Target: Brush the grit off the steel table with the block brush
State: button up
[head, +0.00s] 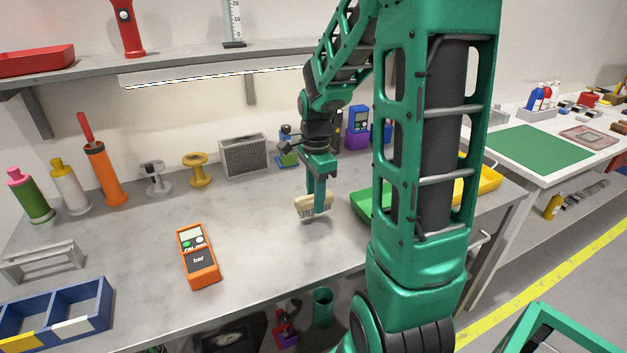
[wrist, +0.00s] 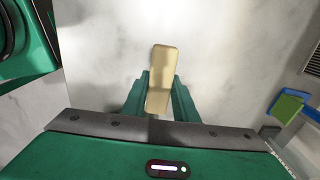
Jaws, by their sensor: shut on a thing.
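The block brush (head: 303,204) has a pale wooden block with bristles pointing down. My gripper (head: 319,198) is shut on it over the middle of the table. In the wrist view the block (wrist: 162,62) sits between the two green fingers of my gripper (wrist: 160,92), its far end sticking out beyond them. The bristles are at or just above the tabletop; I cannot tell whether they touch. The steel table (head: 270,235) is grey and mottled. I cannot make out any grit on it; some of its right side is hidden behind my arm.
An orange gauge (head: 198,260) lies left of the brush, with a blue divided tray (head: 95,312) at the front left. Bottles, spools and a grey vented box (head: 243,157) line the back. A green tray (head: 362,205) is close right of the brush. A shelf (head: 180,65) overhangs the back.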

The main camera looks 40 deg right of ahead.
aim_at(302, 200)
notch_tip(302, 200, down, 2)
jog(key=shift+s+f, duration=0.1)
jog(key=shift+w+a+r, duration=0.2)
jog(key=shift+a, duration=0.05)
jog(key=shift+c, duration=0.4)
jog(key=shift+a, duration=0.35)
jog(key=shift+w+a+f, duration=0.15)
jog(key=shift+a+f, duration=0.2)
jog(key=shift+f, duration=0.05)
jog(key=shift+w+a, duration=0.2)
jog(key=shift+a, duration=0.7)
jog(key=shift+c, duration=0.3)
jog(key=shift+w+a, duration=0.15)
jog(key=shift+a, duration=0.15)
jog(key=shift+d, duration=0.3)
jog(key=shift+s+d, duration=0.2)
jog(key=shift+d, duration=0.45)
jog(key=shift+s+d, duration=0.25)
jog(key=shift+d, duration=0.4)
jog(key=shift+s+d, duration=0.2)
jog(key=shift+d, duration=0.45)
jog(key=shift+a+r, duration=0.15)
jog(key=shift+r, duration=4)
